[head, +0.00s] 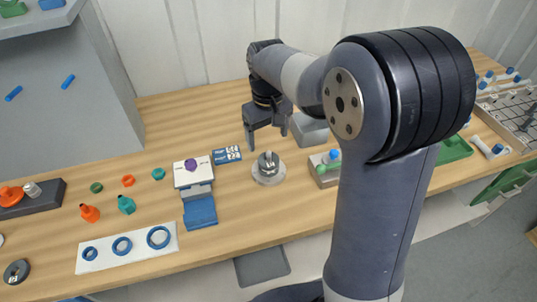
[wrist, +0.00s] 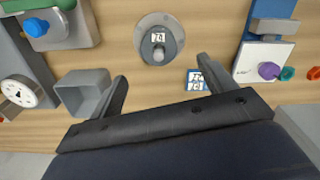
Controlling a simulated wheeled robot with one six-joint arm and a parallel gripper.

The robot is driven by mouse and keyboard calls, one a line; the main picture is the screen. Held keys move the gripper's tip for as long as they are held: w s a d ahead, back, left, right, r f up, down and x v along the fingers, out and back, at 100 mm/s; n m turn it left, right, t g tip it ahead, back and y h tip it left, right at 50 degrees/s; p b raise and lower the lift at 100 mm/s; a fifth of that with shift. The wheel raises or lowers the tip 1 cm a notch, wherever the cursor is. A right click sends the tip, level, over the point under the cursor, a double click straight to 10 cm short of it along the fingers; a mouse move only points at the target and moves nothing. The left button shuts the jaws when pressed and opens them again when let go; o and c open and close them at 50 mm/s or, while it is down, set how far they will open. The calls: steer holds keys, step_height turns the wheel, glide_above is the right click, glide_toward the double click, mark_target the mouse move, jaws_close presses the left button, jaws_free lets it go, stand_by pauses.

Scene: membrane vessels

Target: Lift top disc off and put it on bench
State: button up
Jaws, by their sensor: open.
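A round grey metal vessel (head: 268,175) stands on the wooden bench (head: 320,207), with a disc and an upright knob (head: 268,157) on top. In the wrist view the disc (wrist: 168,46) shows near the top centre, with a small marked label and its knob (wrist: 158,53). I cannot tell the seam between the disc and what lies under it. My gripper (head: 267,140) is open and empty above and behind the vessel, apart from it. In the wrist view my gripper (wrist: 163,70) has its fingers spread, with the disc beyond the tips.
A blue and white device with a purple knob (head: 190,165) stands left of the vessel. A blue-white label card (head: 227,155) lies between them. A grey open box (head: 310,130) is behind right, and a grey block with a blue knob (head: 325,168) is right. Bare bench lies in front of the vessel.

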mark_target(269, 152)
step_height(269, 152, down, 8)
steer(key=shift+d+r+p, duration=0.1)
steer(key=shift+p, duration=0.3)
steer(key=c, duration=1.1)
